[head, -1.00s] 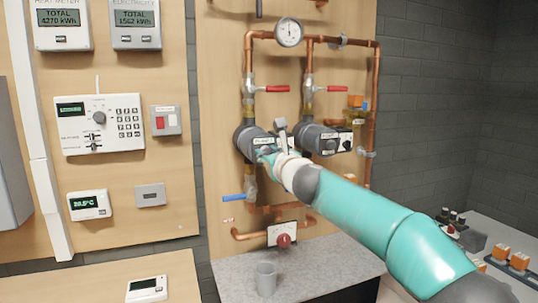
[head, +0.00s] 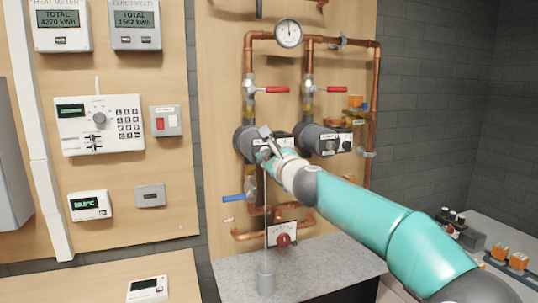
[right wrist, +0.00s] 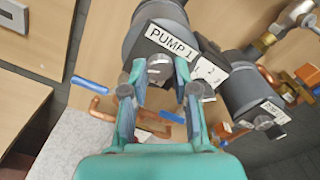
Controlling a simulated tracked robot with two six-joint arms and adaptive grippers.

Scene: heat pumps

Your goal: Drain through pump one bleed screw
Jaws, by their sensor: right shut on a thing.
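Pump one (head: 244,142) is a dark grey unit on the left copper riser; its label reads PUMP 1 in the right wrist view (right wrist: 172,41). My right gripper (head: 266,152) is at the pump's front face. In the right wrist view its two fingers (right wrist: 160,77) are closed around the round grey bleed screw (right wrist: 159,64). A thin pale stream (head: 266,215) runs straight down from the pump front. My left gripper is not in view.
A second pump (head: 312,139) sits close to the right. Red-handled valves (head: 277,89) are above, a blue-handled valve (head: 232,198) is below left, and a red knob (head: 283,240) is low down. The grey counter (head: 330,262) is clear right of the cup.

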